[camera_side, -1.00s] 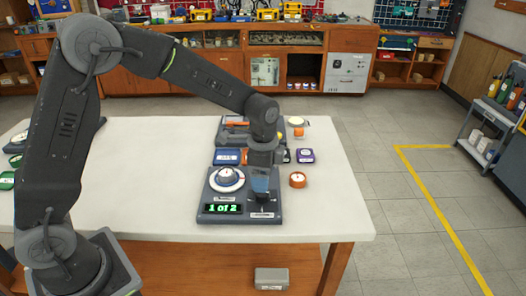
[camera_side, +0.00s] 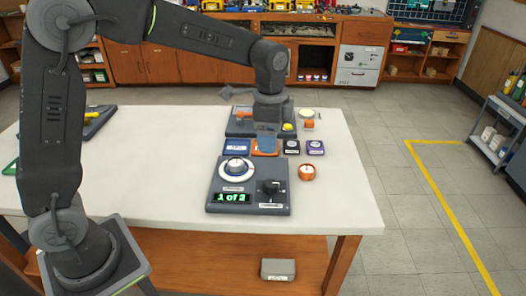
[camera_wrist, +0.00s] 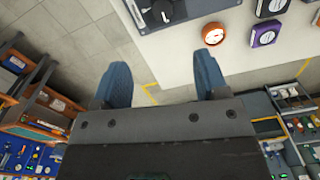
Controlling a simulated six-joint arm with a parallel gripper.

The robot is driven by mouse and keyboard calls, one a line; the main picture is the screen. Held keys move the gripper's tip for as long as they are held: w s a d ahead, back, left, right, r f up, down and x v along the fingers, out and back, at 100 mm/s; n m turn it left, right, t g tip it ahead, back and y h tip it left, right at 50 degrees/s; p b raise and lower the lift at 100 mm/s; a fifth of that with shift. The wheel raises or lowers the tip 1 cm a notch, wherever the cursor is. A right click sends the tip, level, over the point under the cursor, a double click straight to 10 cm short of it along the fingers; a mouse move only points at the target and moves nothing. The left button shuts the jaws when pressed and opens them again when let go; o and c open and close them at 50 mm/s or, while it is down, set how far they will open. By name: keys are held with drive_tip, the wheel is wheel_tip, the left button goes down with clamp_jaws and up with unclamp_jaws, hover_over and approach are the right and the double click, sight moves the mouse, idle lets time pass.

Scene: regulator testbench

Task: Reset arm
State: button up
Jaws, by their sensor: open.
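My gripper (camera_side: 267,138) hangs above the back part of the bench, over the row of small modules, raised clear of the test unit. In the wrist view my gripper (camera_wrist: 155,88) shows two blue fingers spread apart with nothing between them. The grey test unit (camera_side: 222,206) lies on the white table with a white round dial (camera_side: 237,169), a black knob (camera_side: 269,188) and a green display reading "1 of 2". The knob also shows at the top of the wrist view (camera_wrist: 168,10).
An orange round gauge (camera_side: 307,172) sits right of the test unit. Blue, orange, black and purple (camera_side: 315,148) modules stand behind it, before another grey unit (camera_side: 243,127). The white table (camera_side: 140,180) is clear at left centre. A grey box (camera_side: 278,269) lies below.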

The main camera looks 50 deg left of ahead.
drive_tip(key=s+a+r+n+t, duration=0.1)
drive_tip(key=s+n, duration=0.4)
drive_tip(key=s, duration=0.6)
drive_tip(key=s+a+r+n+t, duration=0.2)
drive_tip(key=s+r+n+t, duration=0.2)
drive_tip(key=s, duration=0.7)
drive_tip(key=shift+a+r+n, duration=0.3)
drive_tip(key=shift+n, duration=0.6)
